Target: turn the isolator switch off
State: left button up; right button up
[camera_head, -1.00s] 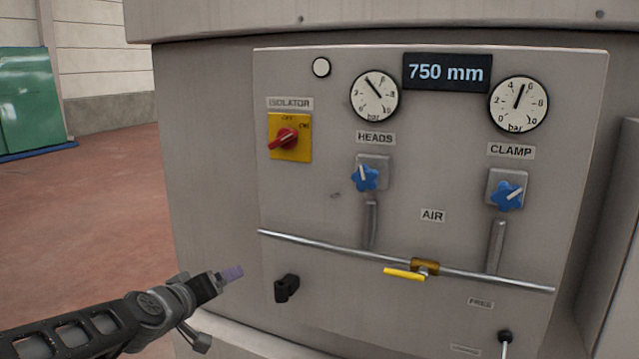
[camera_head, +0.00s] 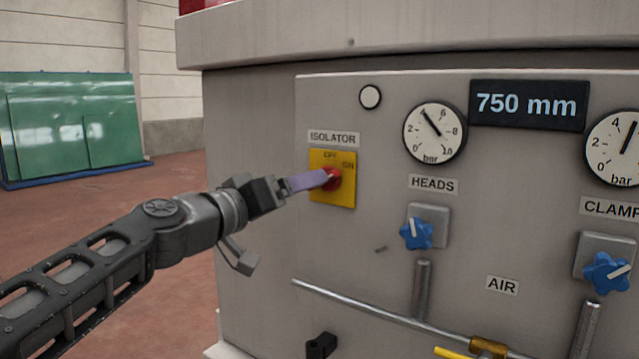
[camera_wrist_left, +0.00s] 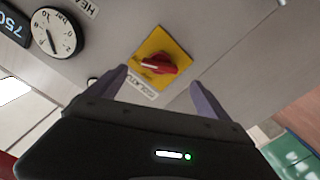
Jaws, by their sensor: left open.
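The isolator switch is a red knob (camera_head: 334,181) on a yellow plate (camera_head: 345,196) under the ISOLATOR label (camera_head: 334,138). My left gripper (camera_head: 322,181) is in front of it, and its purple finger hides most of the knob in the head view. In the left wrist view, the red knob (camera_wrist_left: 160,65) shows ahead, between and beyond the two spread fingertips of the gripper (camera_wrist_left: 158,78). Its white mark points toward the ON side. The fingers are open and hold nothing. I cannot tell whether a fingertip touches the knob. My right gripper is not in view.
The panel holds a white round button (camera_head: 370,97), a HEADS gauge (camera_head: 434,131), blue star knobs, including the HEADS one (camera_head: 416,233), and a metal rail (camera_head: 385,312) below. A black handle (camera_head: 321,346) juts out low. Open floor lies left, before green sheets (camera_head: 75,130).

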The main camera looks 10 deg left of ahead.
pick_arm(q)
jog(key=shift+r, duration=0.1)
jog(key=p+x, duration=0.2)
jog(key=x, duration=0.5)
jog(key=shift+w+p, duration=0.3)
jog(key=shift+c, duration=0.2)
jog(key=c, duration=1.3)
